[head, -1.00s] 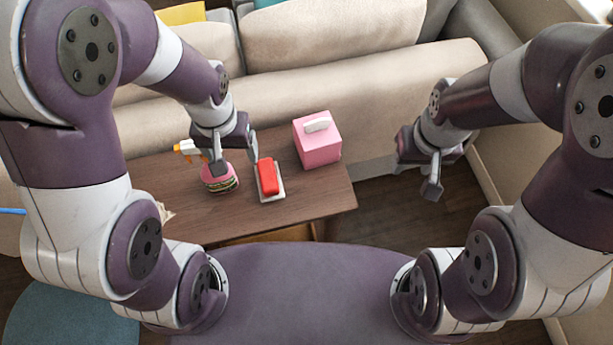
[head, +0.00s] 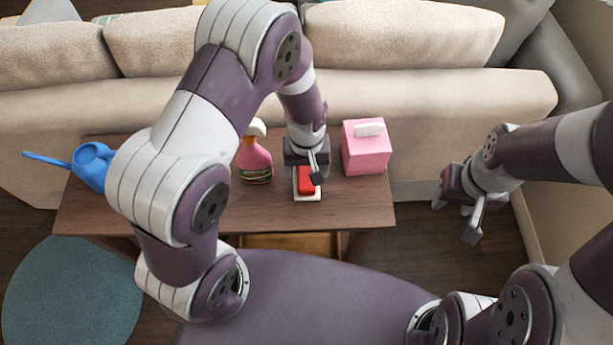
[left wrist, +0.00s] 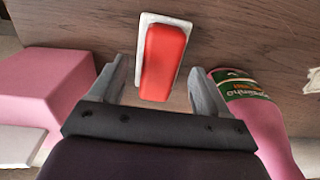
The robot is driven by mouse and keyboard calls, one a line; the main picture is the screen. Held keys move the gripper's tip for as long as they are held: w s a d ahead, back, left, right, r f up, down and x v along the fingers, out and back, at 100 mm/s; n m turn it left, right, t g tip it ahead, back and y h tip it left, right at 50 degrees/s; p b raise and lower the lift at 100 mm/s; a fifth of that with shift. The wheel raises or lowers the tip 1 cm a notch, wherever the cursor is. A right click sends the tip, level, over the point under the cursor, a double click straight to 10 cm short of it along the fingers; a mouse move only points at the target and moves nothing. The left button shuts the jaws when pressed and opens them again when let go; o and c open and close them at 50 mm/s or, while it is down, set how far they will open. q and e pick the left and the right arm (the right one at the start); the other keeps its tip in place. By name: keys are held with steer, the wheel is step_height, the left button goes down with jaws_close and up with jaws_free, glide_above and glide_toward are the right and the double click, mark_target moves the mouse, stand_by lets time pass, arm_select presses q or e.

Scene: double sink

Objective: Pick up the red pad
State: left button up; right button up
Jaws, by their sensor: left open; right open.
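The red pad (head: 306,183) lies on a thin white tray (head: 298,198) on the wooden table, partly hidden by my left gripper in the head view. My left gripper (head: 312,176) is open and above the pad. In the left wrist view the red pad (left wrist: 163,62) shows beyond and between the spread fingers (left wrist: 158,88), with nothing held; whether the fingers reach down beside it, I cannot tell. My right gripper (head: 458,213) is open and empty, off the table's right end.
A pink spray bottle (head: 254,164) stands left of the pad, close to one finger in the wrist view. A pink tissue box (head: 366,152) stands to the right. A blue watering can (head: 92,163) is at the table's left. A beige sofa (head: 430,105) is behind.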

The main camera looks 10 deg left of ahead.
mark_target(307, 175)
arm_select(q)
step_height(307, 175, down, 3)
steer(key=shift+f, duration=0.15)
steer(key=c, duration=1.1)
steer(key=shift+r, duration=0.55)
steer(key=r, duration=0.2)
steer(key=s+r, duration=0.1)
steer(key=r, duration=0.1)
steer(key=shift+d+p, duration=0.3)
steer(key=shift+d, duration=0.1)
steer(key=s+d+r, duration=0.4)
steer(key=s, duration=0.1)
steer(key=s+d+r+p, duration=0.1)
steer(key=s+d+r, duration=0.1)
steer(key=shift+s+d, duration=0.4)
